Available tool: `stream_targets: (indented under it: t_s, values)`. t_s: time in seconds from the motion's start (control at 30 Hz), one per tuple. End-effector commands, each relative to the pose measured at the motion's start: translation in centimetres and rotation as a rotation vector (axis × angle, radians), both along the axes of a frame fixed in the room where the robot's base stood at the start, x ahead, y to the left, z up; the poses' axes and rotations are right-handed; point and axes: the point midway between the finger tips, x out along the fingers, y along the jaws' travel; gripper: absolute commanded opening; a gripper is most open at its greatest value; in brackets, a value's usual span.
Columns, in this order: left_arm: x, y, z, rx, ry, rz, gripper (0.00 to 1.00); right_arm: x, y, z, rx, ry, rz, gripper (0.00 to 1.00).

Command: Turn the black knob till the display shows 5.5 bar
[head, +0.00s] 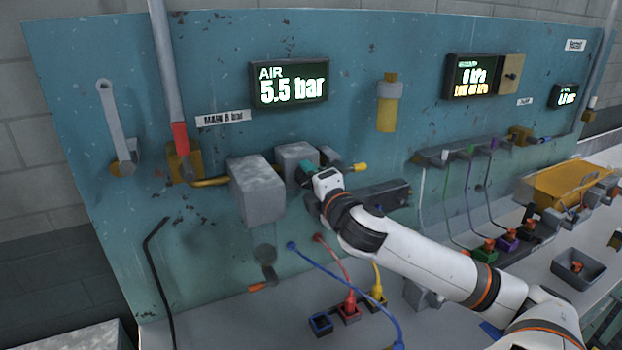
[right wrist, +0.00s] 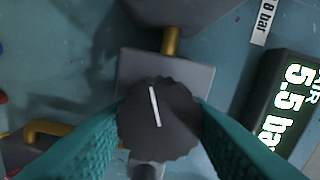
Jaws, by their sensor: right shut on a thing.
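The black knob (right wrist: 158,120) with a white pointer line fills the middle of the right wrist view, in front of a grey block. My right gripper (right wrist: 160,130) has its two teal fingers on either side of the knob, shut on it. In the head view my right gripper (head: 308,172) reaches the grey regulator block (head: 297,155) and hides the knob. The AIR display (head: 290,82) reads 5.5 bar; it also shows, turned and partly cut off, in the right wrist view (right wrist: 292,105). My left gripper is in neither view.
A larger grey block (head: 257,190) stands left of the regulator on a brass pipe. Below my right arm, blue, red and yellow hoses run to small sockets (head: 348,314). A second display (head: 474,78) is farther right.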

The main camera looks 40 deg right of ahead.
Motion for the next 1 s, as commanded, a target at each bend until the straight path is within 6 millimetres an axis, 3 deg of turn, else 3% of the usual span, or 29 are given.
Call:
stream_targets:
  t_s: [0.07,0.1,0.23,0.67,0.93,1.0]
  values:
    - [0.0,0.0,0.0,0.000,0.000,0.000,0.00,0.0,-0.1,0.1,-0.002,-0.002,-0.002,0.20]
    - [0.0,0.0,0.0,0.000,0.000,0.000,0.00,0.0,-0.1,0.1,-0.002,-0.002,-0.002,0.44]
    - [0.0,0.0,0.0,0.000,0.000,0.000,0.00,0.0,-0.1,0.1,-0.002,-0.001,-0.002,0.65]
    - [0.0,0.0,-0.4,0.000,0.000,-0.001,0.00,-0.9,0.3,-0.2,-0.001,0.001,0.001,0.65]
    - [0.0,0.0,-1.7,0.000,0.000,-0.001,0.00,-5.8,1.9,-0.5,0.001,0.003,0.000,0.65]
    - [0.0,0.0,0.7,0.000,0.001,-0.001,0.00,-7.1,2.3,0.5,0.009,0.007,0.000,0.65]
